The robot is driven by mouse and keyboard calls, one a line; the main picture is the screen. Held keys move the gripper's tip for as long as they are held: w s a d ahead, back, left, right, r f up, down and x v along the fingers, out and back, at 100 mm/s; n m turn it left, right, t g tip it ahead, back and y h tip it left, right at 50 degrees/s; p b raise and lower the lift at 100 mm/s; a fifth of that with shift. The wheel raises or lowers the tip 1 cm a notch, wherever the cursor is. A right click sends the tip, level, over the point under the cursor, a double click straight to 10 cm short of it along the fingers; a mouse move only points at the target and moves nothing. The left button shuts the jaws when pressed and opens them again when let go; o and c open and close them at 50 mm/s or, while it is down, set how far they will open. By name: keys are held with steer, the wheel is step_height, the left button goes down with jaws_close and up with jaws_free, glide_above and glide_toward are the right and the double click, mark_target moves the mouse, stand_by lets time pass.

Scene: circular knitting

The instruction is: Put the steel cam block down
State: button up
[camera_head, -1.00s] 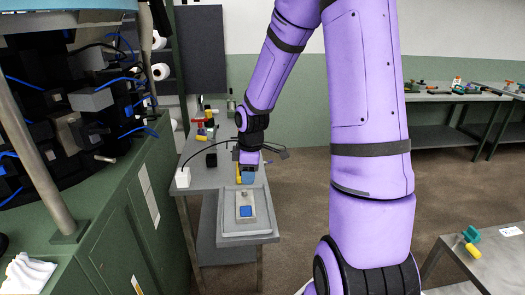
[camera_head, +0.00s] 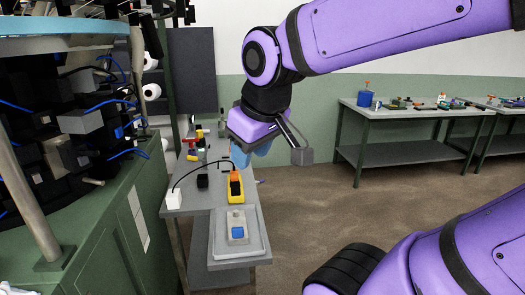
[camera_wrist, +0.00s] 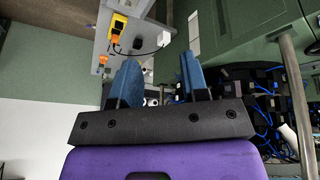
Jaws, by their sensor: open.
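The steel cam block (camera_head: 238,222), a small grey block with a blue square patch, lies flat in the shallow grey tray (camera_head: 260,236) at the near end of the narrow table. Nothing touches it from above. My gripper (camera_head: 250,154) is raised beyond the tray, toward the table's right side, clear of the block. In the wrist view my gripper (camera_wrist: 159,62) shows two blue fingers wide apart with nothing between them. I cannot make out the block in the wrist view.
A yellow handset (camera_head: 236,188) with a black cable to a white box (camera_head: 173,199) sits just beyond the tray. A small black block (camera_head: 202,181) is near it. The green knitting machine base (camera_head: 105,225) flanks the table on the left. Open floor lies right.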

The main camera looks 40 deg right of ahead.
steer(key=shift+m+t+y, duration=0.3)
steer(key=shift+m, duration=0.4)
steer(key=shift+s+a+r, duration=0.1)
steer(key=shift+s+r, duration=0.1)
steer(key=shift+s, duration=0.45)
steer(key=shift+s+a+r, duration=0.15)
steer(key=shift+s+r, duration=0.1)
steer(key=shift+s, duration=0.45)
steer(key=shift+s+a+r, duration=0.1)
steer(key=shift+s+r, duration=0.1)
steer(key=shift+s, duration=0.45)
